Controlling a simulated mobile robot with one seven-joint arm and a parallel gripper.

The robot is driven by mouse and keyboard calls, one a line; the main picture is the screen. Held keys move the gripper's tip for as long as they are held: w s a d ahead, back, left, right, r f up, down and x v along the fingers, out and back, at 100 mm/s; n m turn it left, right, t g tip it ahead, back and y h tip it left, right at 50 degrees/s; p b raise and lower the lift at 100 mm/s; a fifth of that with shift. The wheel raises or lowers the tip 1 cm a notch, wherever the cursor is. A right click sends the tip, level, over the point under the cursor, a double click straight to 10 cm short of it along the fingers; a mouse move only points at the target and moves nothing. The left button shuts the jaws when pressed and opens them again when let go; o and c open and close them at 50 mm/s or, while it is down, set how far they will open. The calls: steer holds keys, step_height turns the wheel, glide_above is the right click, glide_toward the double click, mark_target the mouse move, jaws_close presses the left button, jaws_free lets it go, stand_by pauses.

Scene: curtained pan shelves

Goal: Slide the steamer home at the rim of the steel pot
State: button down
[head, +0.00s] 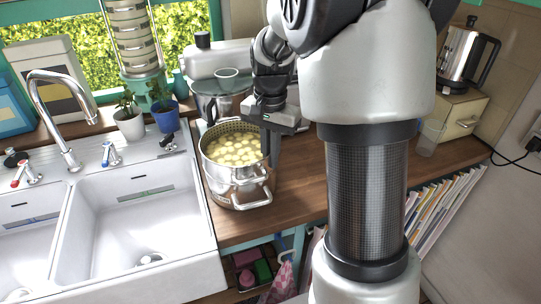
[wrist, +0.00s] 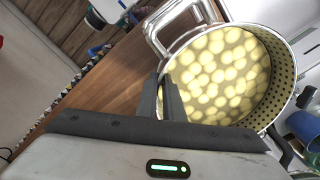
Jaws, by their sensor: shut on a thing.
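The steamer (head: 212,148) is a round steel basket with a perforated wall, full of pale round pieces (head: 235,148). It sits upright at the top of the steel pot (head: 229,195); I cannot tell whether its rim is fully down. A steamer handle shows above the pot's handle on the near side. My gripper (head: 267,146) reaches down at the steamer's right side and is shut on its rim. In the wrist view the fingers (wrist: 170,100) pinch the edge of the steamer (wrist: 280,75). The pot is mostly hidden there.
The pot stands on the wooden counter (head: 302,185), with the white sink (head: 125,220) close on its left. The counter right of the pot is clear.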

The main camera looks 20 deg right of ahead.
steer(key=c, duration=1.8)
jaws_free()
steer(key=shift+f, duration=0.1)
step_height(320, 180, up, 18)
steer(key=shift+f+p, duration=0.2)
steer(key=shift+p, duration=0.55)
